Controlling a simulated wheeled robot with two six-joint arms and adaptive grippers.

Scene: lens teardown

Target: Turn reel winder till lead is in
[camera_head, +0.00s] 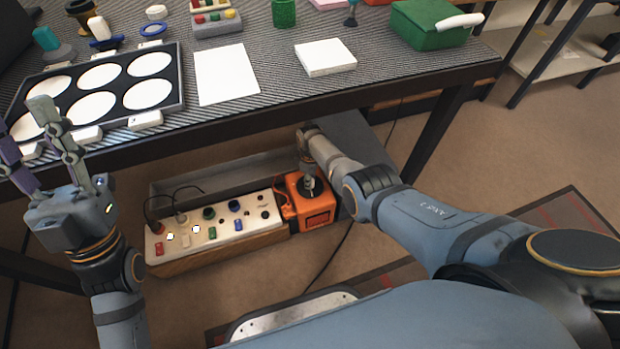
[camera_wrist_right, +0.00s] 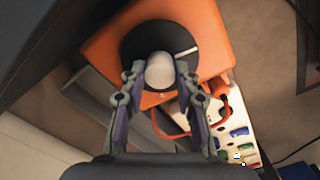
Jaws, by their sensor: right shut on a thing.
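The orange reel winder (camera_head: 317,212) sits low under the table's front edge, at the right end of a white control panel. In the right wrist view the winder (camera_wrist_right: 207,25) shows a black dial (camera_wrist_right: 187,46) with a white mark and a pale round knob (camera_wrist_right: 160,71) in its middle. My right gripper (camera_wrist_right: 160,78) reaches down to it, with its fingers shut on the knob. An orange-red lead (camera_wrist_right: 162,134) loops out from the winder towards the panel. My left gripper (camera_head: 52,140) is raised at the left, fingers apart and empty, away from the winder.
The white panel (camera_head: 190,250) carries several coloured buttons and knobs, with dark cables plugged in. On the table are a black tray (camera_head: 180,85) with white discs, a white sheet (camera_head: 226,75), a white block (camera_head: 325,57) and a green box (camera_head: 425,28).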

